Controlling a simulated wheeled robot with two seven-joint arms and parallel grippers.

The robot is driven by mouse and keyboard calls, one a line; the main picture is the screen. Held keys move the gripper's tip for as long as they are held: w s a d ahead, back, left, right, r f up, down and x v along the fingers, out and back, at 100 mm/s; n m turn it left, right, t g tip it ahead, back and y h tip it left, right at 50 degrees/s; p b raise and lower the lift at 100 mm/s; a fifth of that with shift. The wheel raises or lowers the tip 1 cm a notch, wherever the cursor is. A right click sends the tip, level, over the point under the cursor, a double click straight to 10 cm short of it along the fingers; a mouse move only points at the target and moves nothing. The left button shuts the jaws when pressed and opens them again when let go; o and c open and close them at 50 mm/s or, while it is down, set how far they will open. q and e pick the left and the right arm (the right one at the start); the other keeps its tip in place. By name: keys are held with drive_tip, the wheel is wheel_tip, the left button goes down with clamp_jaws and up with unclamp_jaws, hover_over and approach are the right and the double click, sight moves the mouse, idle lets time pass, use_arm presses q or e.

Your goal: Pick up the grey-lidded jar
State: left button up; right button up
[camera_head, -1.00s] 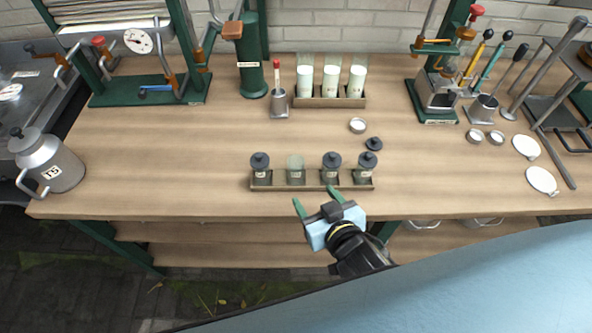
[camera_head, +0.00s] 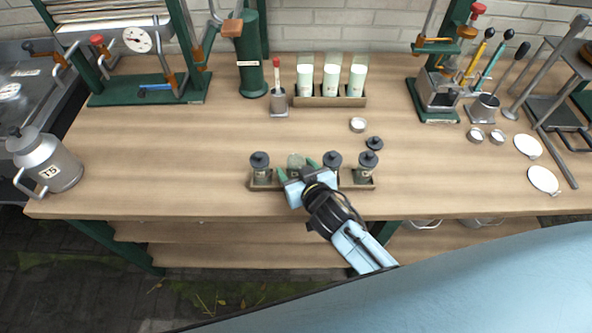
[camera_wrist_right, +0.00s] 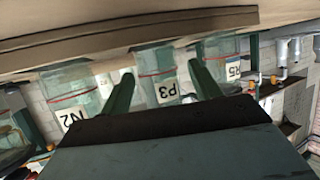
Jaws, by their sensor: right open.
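A row of small glass jars stands in a wooden tray (camera_head: 352,186) near the table's front edge. Three have dark grey lids: the left jar (camera_head: 260,166), the third jar (camera_head: 333,160) and the right jar (camera_head: 368,166). I cannot tell which one the task means. The second jar (camera_head: 295,162) has no dark lid. My right gripper (camera_head: 296,170) is open, its green fingers beside the second jar. In the right wrist view, a jar labelled P3 (camera_wrist_right: 158,75) shows between the fingers (camera_wrist_right: 163,88). My left gripper is not in view.
A loose dark lid (camera_head: 375,143) and a small white-topped tin (camera_head: 358,125) lie behind the tray. A rack of pale-filled glasses (camera_head: 331,101) stands at the back. A metal churn (camera_head: 46,160) is at the left. The table between churn and tray is clear.

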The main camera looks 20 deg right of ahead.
drive_tip(key=shift+w+f, duration=0.15)
drive_tip(key=shift+w, duration=0.15)
drive_tip(key=shift+c, duration=0.2)
drive_tip(key=c, duration=1.1)
